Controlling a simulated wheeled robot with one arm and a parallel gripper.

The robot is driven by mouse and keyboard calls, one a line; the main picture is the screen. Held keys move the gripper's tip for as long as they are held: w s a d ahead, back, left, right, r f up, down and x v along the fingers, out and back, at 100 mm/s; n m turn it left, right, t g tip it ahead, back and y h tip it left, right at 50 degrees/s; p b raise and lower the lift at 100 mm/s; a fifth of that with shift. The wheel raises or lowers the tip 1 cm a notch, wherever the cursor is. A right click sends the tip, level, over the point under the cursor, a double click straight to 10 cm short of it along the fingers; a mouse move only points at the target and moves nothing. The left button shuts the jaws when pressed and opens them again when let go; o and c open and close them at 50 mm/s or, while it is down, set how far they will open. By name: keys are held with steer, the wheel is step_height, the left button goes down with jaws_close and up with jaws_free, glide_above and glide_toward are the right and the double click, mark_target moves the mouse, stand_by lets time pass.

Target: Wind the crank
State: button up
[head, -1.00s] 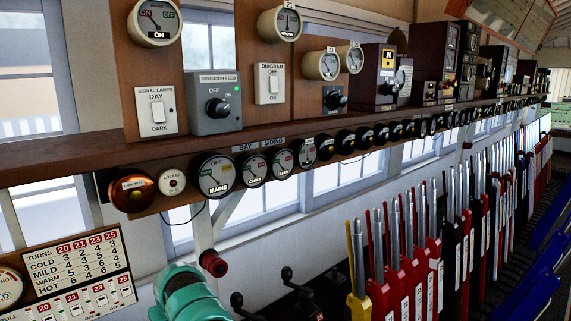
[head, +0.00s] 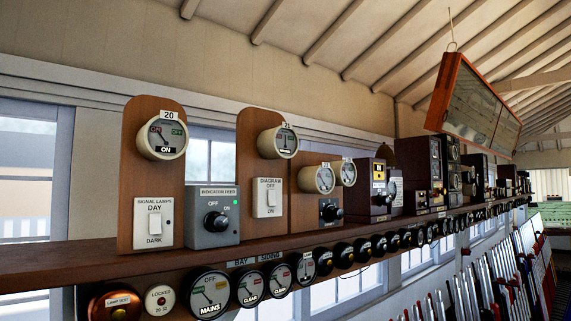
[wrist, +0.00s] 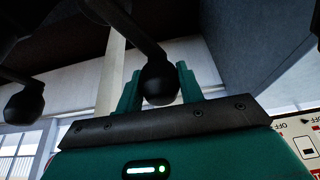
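In the wrist view, a crank's black ball knob (wrist: 159,84) hangs at the end of a dark arm that runs up to the upper left. My teal gripper (wrist: 159,88) has one finger on each side of this knob. Both fingers appear to press against it, with no clear gap. The crank's pivot is outside the wrist view. Neither the cranks nor my gripper shows in the head view.
A second black knob (wrist: 24,104) hangs at the left of the wrist view. The head view shows a wooden instrument shelf (head: 75,256), a row of levers (head: 500,265) at the lower right and an orange-framed diagram board (head: 475,105) above.

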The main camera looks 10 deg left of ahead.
steer(key=c, duration=0.3)
steer(key=p, duration=0.2)
steer(key=shift+s+r+p, duration=0.2)
steer(key=shift+p, duration=0.1)
steer(key=shift+s+p, duration=0.4)
steer(key=shift+p, duration=0.7)
steer(key=s+d, duration=0.8)
steer(key=d, duration=0.1)
steer(key=shift+d+f, duration=0.25)
